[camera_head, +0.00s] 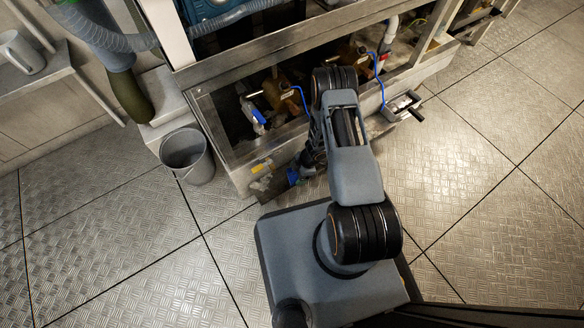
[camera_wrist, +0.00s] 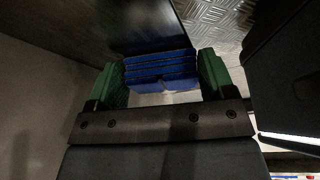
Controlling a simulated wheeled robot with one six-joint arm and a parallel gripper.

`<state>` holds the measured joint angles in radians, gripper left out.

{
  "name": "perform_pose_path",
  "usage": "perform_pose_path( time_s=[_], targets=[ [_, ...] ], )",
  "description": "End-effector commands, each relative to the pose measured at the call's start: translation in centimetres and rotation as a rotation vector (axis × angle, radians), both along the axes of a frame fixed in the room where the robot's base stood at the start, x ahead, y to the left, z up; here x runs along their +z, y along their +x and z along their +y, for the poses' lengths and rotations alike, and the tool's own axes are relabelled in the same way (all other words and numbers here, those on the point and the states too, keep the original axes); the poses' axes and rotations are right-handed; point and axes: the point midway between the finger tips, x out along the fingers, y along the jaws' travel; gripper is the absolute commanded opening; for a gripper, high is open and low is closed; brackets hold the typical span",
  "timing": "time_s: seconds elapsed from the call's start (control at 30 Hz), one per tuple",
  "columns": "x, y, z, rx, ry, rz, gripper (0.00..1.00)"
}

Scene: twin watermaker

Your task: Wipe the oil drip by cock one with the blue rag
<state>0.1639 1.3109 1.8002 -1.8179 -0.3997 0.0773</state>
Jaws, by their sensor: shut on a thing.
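The blue rag (camera_wrist: 160,70) is a folded, layered blue bundle between the green-padded fingers of my gripper (camera_wrist: 163,78) in the wrist view. The gripper is shut on it. In the head view, blue of the rag (camera_head: 293,176) shows low at the front of the metal frame, beside my gripper (camera_head: 306,168), which my arm partly hides. A blue-handled fitting (camera_head: 259,117) sits inside the frame; I cannot tell whether it is cock one. No oil drip can be made out in either view.
The machine's metal frame (camera_head: 225,150) holds brown units and blue tubes. A grey bucket (camera_head: 187,157) stands on the floor to its left. A small box with a black handle (camera_head: 403,105) juts out at the right. The patterned metal floor (camera_head: 480,190) is clear at right.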

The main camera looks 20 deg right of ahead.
Motion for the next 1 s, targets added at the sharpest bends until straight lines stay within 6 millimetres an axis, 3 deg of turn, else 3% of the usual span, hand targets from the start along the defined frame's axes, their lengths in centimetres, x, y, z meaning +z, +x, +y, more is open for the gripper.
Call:
perform_pose_path(
  time_s=[0.3, 0.43, 1.0],
  targets=[
    [-0.1, -0.2, 2.0, -0.021, 0.0, 0.001, 0.52],
    [2.6, -0.1, 2.0, -0.02, -0.001, -0.001, 0.52],
    [7.4, -0.2, 2.4, -0.01, 0.0, 0.0, 0.52]
  ],
)
